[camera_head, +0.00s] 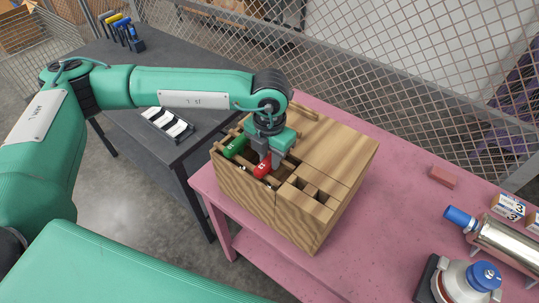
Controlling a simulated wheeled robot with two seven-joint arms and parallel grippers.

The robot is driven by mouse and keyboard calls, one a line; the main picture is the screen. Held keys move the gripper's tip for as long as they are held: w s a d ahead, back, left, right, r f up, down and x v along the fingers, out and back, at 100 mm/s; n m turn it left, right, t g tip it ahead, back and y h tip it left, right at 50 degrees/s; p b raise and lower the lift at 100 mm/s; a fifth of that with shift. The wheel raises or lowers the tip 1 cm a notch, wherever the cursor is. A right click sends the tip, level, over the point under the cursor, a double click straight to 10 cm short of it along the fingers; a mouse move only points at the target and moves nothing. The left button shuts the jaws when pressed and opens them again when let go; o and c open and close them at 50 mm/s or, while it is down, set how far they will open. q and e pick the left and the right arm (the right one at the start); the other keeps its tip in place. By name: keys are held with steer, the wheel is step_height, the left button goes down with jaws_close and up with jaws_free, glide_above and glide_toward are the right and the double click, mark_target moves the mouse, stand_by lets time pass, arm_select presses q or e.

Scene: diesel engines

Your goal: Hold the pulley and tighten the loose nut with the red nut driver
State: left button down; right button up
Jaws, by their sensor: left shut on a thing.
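My left gripper (272,150) reaches down into an open compartment of a wooden box and is shut on the red nut driver (263,166). The red driver's handle shows between and below the fingers, at the box's opening. A green driver (235,147) lies in the box to the left of the red one. The pulley and the loose nut cannot be made out. My right gripper is out of view.
The wooden box (309,221) stands on a pink table (370,262). A silver cylinder with a blue cap (504,241), a blue-topped device (468,280), small boxes (508,207) and a reddish block (443,177) are at right. A dark table (185,83) stands behind left, before wire fencing.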

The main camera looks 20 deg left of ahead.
mark_target(269, 158)
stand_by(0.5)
arm_select(q)
step_height(269, 158, up, 16)
steer(key=p, duration=0.4)
stand_by(0.7)
